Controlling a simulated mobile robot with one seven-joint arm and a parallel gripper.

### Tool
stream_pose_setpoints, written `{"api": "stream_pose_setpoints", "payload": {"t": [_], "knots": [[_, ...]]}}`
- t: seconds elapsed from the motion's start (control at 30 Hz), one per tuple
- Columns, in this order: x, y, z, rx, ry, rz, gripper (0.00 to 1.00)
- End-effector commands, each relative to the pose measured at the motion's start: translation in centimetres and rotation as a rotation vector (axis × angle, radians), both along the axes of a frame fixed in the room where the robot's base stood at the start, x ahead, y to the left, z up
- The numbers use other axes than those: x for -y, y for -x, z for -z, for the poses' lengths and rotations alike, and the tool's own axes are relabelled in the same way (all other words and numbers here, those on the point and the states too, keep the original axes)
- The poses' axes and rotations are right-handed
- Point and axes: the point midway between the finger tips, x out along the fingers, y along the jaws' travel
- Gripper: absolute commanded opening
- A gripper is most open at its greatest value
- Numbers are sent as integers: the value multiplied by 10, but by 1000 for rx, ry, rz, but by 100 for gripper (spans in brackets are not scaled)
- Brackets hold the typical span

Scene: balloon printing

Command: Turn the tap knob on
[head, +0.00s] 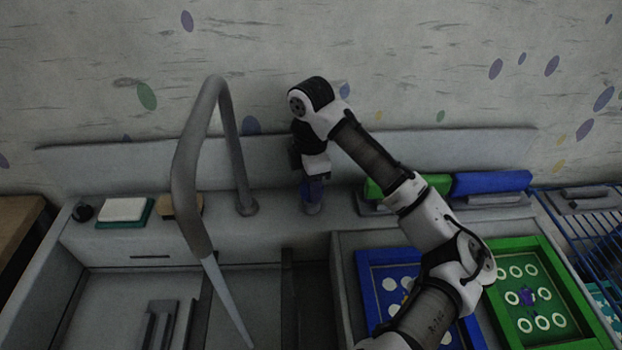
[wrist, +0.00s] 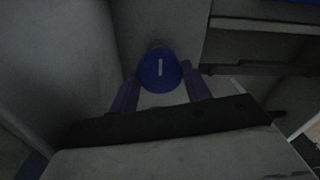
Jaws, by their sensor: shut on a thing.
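The blue round tap knob (wrist: 158,70) has a white line on top, upright in the wrist view. My gripper (wrist: 161,84) has its two purple fingers on either side of the knob and is shut on it. In the head view my gripper (head: 312,188) points down at the back ledge, right of the tap, and mostly hides the knob. The tall grey tap (head: 178,185) arches over the left basin. A pale stream of water (head: 228,303) runs from its spout.
A blue frame (head: 366,287) and a green frame (head: 567,283) with white rings lie at the right, partly behind my arm. Green and blue blocks (head: 492,183) sit on the back ledge. A white and green sponge-like block (head: 125,211) lies at left.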

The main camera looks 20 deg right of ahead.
Motion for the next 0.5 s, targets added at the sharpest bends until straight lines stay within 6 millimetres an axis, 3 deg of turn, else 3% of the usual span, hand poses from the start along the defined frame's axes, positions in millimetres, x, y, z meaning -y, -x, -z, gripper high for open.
{"api": "stream_pose_setpoints", "payload": {"t": [0.5], "knots": [[0,0,0,2,-1,-43,25]]}}
